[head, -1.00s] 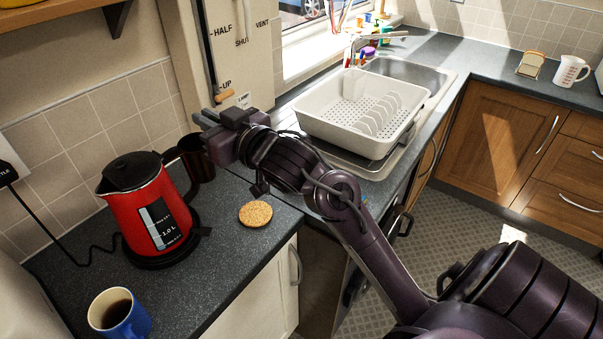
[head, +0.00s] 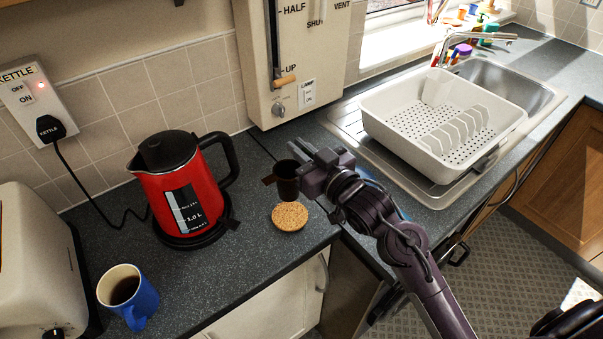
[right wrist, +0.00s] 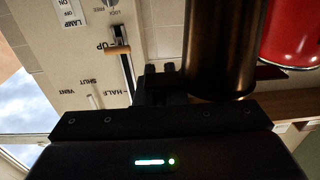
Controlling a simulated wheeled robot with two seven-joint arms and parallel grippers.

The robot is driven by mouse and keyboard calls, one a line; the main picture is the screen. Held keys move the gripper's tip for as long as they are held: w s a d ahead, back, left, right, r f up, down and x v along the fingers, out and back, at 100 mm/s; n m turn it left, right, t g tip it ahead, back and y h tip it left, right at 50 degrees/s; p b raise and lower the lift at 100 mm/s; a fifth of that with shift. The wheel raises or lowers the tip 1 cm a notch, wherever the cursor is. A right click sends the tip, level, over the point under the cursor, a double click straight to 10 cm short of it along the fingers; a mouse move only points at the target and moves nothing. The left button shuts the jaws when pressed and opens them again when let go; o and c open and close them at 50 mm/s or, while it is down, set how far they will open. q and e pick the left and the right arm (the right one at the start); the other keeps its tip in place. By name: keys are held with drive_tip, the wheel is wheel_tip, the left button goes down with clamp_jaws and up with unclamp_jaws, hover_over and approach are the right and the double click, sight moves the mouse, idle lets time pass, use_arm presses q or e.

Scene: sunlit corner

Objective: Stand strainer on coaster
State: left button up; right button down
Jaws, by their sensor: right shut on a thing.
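The strainer is a dark brown cylinder (head: 288,182) with a small tab on its left side, upright just behind the coaster in the head view. My right gripper (head: 308,165) is shut on it from the right. In the right wrist view the strainer (right wrist: 221,50) fills the upper middle, close to the jaws. The coaster, a round cork disc (head: 290,217), lies bare on the grey counter in front of the strainer. I cannot tell whether the strainer's base hangs over the coaster's far edge or how high it is. My left gripper is not in view.
A red kettle (head: 183,187) stands left of the strainer, its handle toward it. A blue mug (head: 142,302) and a toaster (head: 35,262) are at the lower left. A white dish rack (head: 440,130) stands right, by the sink. Counter between kettle and coaster is clear.

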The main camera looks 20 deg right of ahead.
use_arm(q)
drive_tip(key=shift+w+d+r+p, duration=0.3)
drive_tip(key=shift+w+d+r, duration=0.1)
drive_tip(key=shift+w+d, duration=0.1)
use_arm(e)
wheel_tip(320, 180, down, 7)
drive_tip(key=shift+f, duration=0.1)
drive_tip(key=shift+f, duration=0.1)
drive_tip(key=c, duration=1.5)
unclamp_jaws()
drive_tip(key=shift+c, duration=0.2)
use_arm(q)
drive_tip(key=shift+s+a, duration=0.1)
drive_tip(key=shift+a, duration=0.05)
